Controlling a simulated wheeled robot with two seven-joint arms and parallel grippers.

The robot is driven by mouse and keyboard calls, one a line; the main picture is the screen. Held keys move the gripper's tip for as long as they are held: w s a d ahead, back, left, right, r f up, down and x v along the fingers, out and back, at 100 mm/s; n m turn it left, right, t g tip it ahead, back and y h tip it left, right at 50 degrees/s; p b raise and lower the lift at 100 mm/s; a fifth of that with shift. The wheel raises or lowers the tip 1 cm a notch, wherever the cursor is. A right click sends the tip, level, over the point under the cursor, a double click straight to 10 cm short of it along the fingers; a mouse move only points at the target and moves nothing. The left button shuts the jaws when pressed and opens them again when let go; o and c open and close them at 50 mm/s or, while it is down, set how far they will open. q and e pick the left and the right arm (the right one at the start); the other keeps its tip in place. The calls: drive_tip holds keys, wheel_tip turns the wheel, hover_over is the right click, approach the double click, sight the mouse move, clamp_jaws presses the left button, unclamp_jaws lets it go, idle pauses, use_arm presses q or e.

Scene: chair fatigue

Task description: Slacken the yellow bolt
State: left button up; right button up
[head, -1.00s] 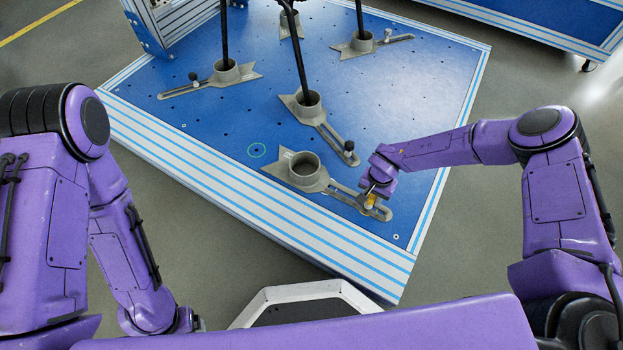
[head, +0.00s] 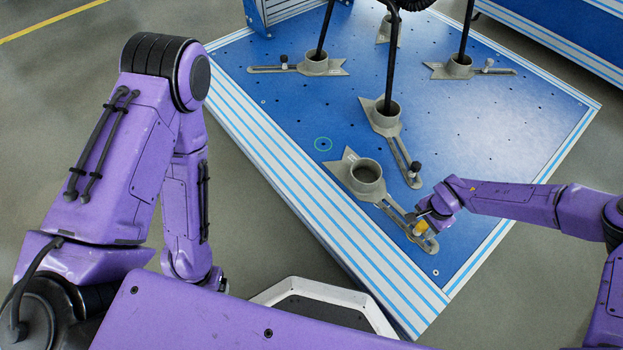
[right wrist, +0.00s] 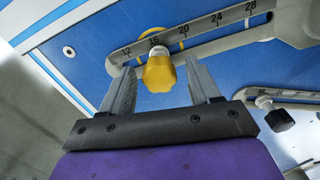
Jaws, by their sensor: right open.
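The yellow bolt (head: 421,228) has a lobed knob and stands on the slotted arm of a grey clamp (head: 388,208) on the blue platform. In the right wrist view the yellow knob (right wrist: 158,74) sits between the two fingers of my right gripper (right wrist: 160,70), with a visible gap on each side. The right gripper (head: 424,222) is open at the bolt in the head view. A numbered scale runs along the slot.
The clamp's round socket (head: 367,172) is empty. Neighbouring clamps hold black chair legs (head: 391,70). A black knob (head: 415,168) stands on the nearest neighbouring clamp. Striped platform edges (head: 330,235) lie close by.

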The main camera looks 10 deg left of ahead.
idle(0.3)
drive_tip(key=m, duration=0.4)
idle(0.3)
drive_tip(key=shift+s+m, duration=0.1)
drive_tip(key=shift+m, duration=1.9)
drive_tip(key=m, duration=0.4)
drive_tip(key=c, duration=0.6)
drive_tip(key=shift+n, duration=1.4)
drive_tip(key=shift+c, duration=0.2)
